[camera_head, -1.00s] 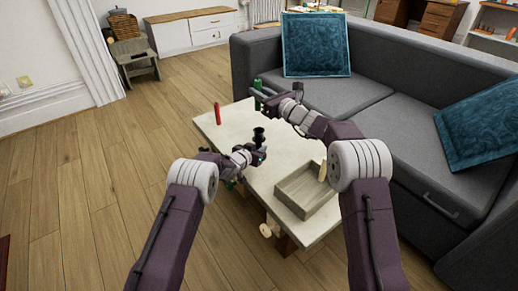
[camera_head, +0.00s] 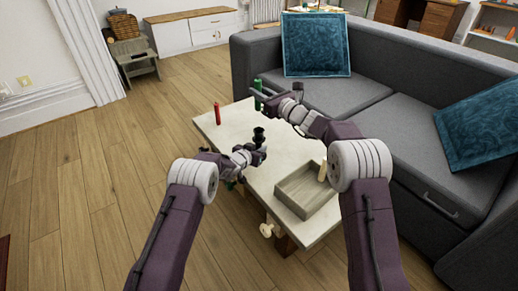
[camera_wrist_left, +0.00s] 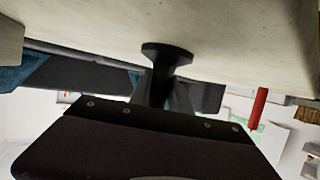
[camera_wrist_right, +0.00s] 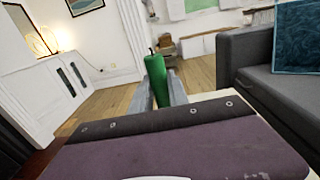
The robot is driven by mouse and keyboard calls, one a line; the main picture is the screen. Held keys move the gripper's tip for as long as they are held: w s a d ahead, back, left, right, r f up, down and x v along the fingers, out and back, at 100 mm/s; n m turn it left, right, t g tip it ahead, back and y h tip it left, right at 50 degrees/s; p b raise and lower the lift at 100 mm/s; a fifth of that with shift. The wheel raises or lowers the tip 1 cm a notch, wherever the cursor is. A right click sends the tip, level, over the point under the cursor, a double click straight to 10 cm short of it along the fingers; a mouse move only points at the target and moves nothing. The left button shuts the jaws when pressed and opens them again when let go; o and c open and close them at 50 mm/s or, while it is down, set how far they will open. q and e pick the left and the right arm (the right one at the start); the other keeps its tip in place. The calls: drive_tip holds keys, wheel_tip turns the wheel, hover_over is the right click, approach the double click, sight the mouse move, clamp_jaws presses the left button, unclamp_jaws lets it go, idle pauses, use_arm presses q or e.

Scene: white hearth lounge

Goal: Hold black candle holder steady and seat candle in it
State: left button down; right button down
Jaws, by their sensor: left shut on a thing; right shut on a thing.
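The black candle holder (camera_head: 259,134) stands upright at the table's middle in the head view. My left gripper (camera_head: 257,151) is shut on it, and the left wrist view shows its dark stem (camera_wrist_left: 159,85) between the fingers, with the disc-shaped end close to the tabletop. I cannot tell if it touches. My right gripper (camera_head: 266,97) is shut on a green candle (camera_head: 258,92), near the table's far edge. In the right wrist view the green candle (camera_wrist_right: 156,78) stands roughly upright between the fingers, apart from the holder.
A red candle (camera_head: 217,114) stands on the left of the pale table (camera_head: 235,119). A wooden tray (camera_head: 322,203) sits at the table's near right, with a beige piece (camera_head: 322,171) upright at it. A grey sofa (camera_head: 335,97) borders the table behind and right.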

idle(0.3)
drive_tip(key=shift+s+d+f+m+t+h, duration=0.1)
drive_tip(key=shift+f+m+t+h, duration=0.1)
drive_tip(key=shift+f, duration=0.4)
drive_tip(key=shift+s+d+f+m+t+h, duration=0.1)
drive_tip(key=shift+f+h, duration=0.1)
drive_tip(key=shift+f, duration=0.35)
wheel_tip(320, 180, down, 10)
drive_tip(key=shift+r, duration=0.1)
drive_tip(key=shift+f, duration=0.2)
drive_tip(key=c, duration=1.3)
unclamp_jaws()
drive_tip(key=shift+r, duration=0.1)
